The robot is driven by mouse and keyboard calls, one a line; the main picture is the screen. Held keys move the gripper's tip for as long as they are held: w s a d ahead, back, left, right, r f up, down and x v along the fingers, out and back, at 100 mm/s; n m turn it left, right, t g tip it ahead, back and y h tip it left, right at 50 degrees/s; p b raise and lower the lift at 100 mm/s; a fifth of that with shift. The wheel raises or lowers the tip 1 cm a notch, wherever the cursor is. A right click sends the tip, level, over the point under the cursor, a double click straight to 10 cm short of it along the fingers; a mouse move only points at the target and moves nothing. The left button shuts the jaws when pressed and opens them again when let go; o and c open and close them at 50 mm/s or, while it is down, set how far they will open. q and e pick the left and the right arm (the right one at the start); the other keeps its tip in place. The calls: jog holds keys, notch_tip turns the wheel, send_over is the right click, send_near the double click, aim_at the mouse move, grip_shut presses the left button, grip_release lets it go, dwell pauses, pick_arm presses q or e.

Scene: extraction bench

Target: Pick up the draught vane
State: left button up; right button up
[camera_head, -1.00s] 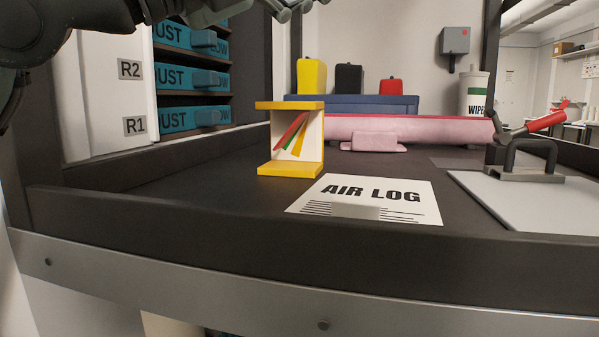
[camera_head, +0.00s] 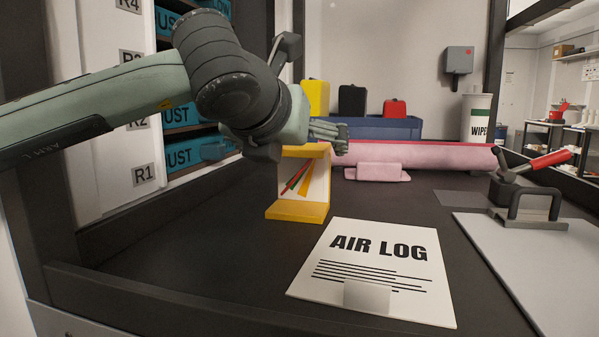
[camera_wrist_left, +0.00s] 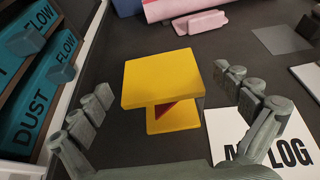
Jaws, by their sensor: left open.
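The draught vane looks to be the yellow open-sided frame (camera_head: 297,211) with a white back and red, green and orange strips. It stands upright on the dark bench. My left gripper (camera_head: 338,137) is over its top, hiding part of the upper plate in the head view. In the left wrist view the fingers of my left gripper (camera_wrist_left: 166,88) are spread wide and empty, with the vane's yellow top (camera_wrist_left: 163,78) between and beyond them. I cannot tell the exact gap, but no finger appears to touch it. My right gripper is out of view.
An AIR LOG sheet (camera_head: 375,268) lies right of the vane. Behind are a pink roll (camera_head: 430,161) and a blue bin (camera_head: 380,128). A rack of blue DUST FLOW boxes (camera_head: 180,155) stands left. A red-handled clamp (camera_head: 530,200) is at right.

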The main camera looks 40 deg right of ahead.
pick_arm(q)
jog(key=shift+x, duration=1.35)
jog(key=c, duration=1.3)
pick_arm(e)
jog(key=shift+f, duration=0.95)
